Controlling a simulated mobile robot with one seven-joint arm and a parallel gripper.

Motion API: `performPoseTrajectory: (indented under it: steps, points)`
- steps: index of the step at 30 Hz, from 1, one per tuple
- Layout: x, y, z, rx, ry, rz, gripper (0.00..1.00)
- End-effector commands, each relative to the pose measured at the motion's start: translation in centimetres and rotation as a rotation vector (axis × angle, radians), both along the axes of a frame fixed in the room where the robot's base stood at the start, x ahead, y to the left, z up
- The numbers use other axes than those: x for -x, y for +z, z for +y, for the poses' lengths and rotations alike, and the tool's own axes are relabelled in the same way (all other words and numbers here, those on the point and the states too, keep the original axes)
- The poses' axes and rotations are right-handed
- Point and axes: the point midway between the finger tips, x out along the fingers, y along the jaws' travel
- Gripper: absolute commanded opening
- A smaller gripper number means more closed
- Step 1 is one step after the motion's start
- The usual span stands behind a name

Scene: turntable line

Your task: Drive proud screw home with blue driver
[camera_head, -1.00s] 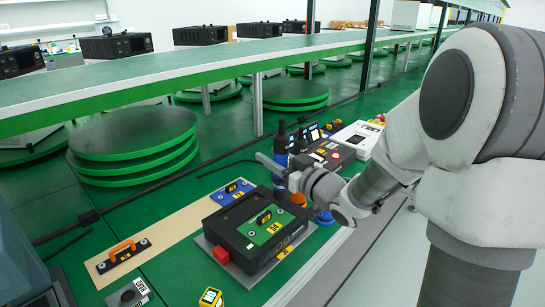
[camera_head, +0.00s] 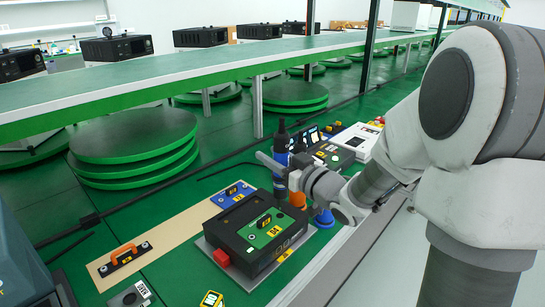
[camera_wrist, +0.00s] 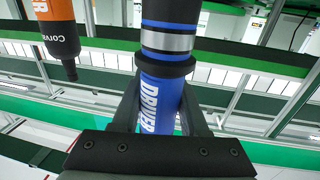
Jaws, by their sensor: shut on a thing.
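My gripper (camera_head: 280,172) is shut on the blue driver (camera_head: 281,150), which stands upright at the right rear of the black housing. In the wrist view the blue driver (camera_wrist: 162,95), marked DRIVER, with silver and black bands, fills the space between my gripper's dark fingers (camera_wrist: 160,112). The black housing (camera_head: 282,247) carries a green plate (camera_head: 259,238) with a black handle and yellow label. The proud screw is too small to make out. The driver's tip is hidden in the wrist view.
An orange-and-black tool (camera_wrist: 56,30) hangs at the upper left of the wrist view. A blue plate (camera_head: 233,195) and an orange-handled plate (camera_head: 124,256) lie on a beige board (camera_head: 176,232). A long shelf (camera_head: 200,82) runs behind.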

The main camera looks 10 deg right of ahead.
Motion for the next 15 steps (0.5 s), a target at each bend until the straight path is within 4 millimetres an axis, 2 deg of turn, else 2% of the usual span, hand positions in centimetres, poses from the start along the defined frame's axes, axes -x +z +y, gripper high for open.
performPoseTrajectory:
  steps: [1, 15]
  points:
    - [0.0, 0.8, 0.0, 0.000, 0.000, -0.004, 0.00]
    - [0.0, 3.9, 0.0, 0.000, 0.000, -0.004, 0.00]
